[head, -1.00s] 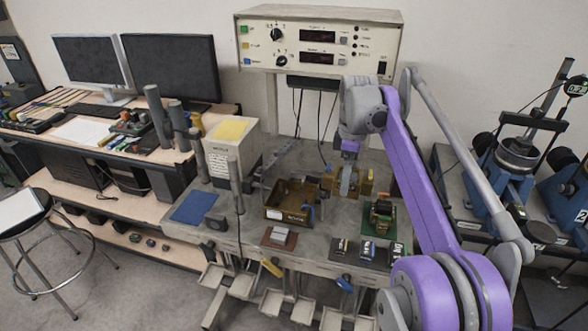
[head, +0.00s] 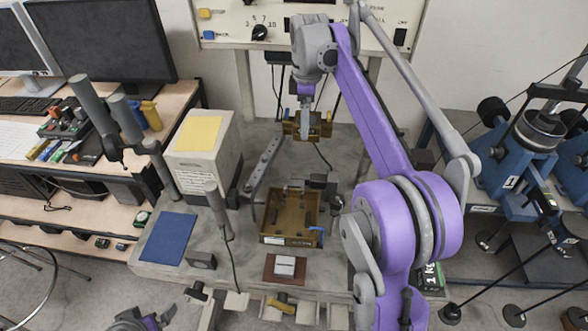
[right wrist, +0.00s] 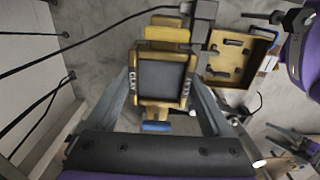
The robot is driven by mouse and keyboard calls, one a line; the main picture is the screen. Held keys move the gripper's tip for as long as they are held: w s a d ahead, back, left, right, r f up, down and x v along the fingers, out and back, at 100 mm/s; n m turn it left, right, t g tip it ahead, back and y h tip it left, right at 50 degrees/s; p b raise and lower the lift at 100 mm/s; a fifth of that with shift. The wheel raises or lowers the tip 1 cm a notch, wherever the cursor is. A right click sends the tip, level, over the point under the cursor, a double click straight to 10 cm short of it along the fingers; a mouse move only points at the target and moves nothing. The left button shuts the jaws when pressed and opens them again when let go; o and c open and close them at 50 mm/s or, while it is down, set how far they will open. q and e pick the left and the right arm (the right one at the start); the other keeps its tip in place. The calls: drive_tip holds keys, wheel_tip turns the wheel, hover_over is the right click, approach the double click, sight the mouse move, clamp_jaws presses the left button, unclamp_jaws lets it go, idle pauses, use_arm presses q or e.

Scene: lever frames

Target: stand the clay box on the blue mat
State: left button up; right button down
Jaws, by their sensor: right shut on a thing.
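The clay box (right wrist: 160,78) is yellow-brown with a dark panel and "CLAY" lettering, seen close in the right wrist view. My right gripper (head: 306,118) is shut on it, with a finger on each side. In the head view the clay box (head: 322,128) is behind the open brown tray, partly hidden by the gripper. The blue mat (head: 168,238) lies bare at the left front of the bench, well left of the box. Part of my left gripper (head: 140,320) shows at the bottom left edge, cut off; its jaws are unclear.
The brown tray (head: 266,222) stands mid-bench. A white box with a yellow top (head: 200,134) and upright grey posts stand behind the blue mat. A small dark block (head: 202,261) sits beside the mat. A red-brown mat (head: 271,271) carries a light block in front.

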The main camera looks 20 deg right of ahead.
drive_tip(key=f+b, duration=0.1)
drive_tip(key=f, duration=1.1)
drive_tip(key=shift+s+f, duration=0.15)
drive_tip(key=shift+s, duration=0.05)
drive_tip(key=shift+f, duration=2.25)
use_arm(q)
drive_tip(key=shift+s+f, duration=0.75)
drive_tip(key=shift+f, duration=0.25)
drive_tip(key=shift+f, duration=0.1)
use_arm(e)
drive_tip(key=shift+f, duration=0.1)
drive_tip(key=shift+s+a+f+b, duration=0.1)
drive_tip(key=shift+s+f+b, duration=0.05)
drive_tip(key=shift+f+b, duration=0.4)
drive_tip(key=shift+c, duration=1)
unclamp_jaws()
drive_tip(key=shift+f, duration=0.1)
use_arm(q)
drive_tip(key=shift+s+f, duration=0.2)
drive_tip(key=shift+f, duration=0.15)
use_arm(e)
drive_tip(key=shift+o, duration=1)
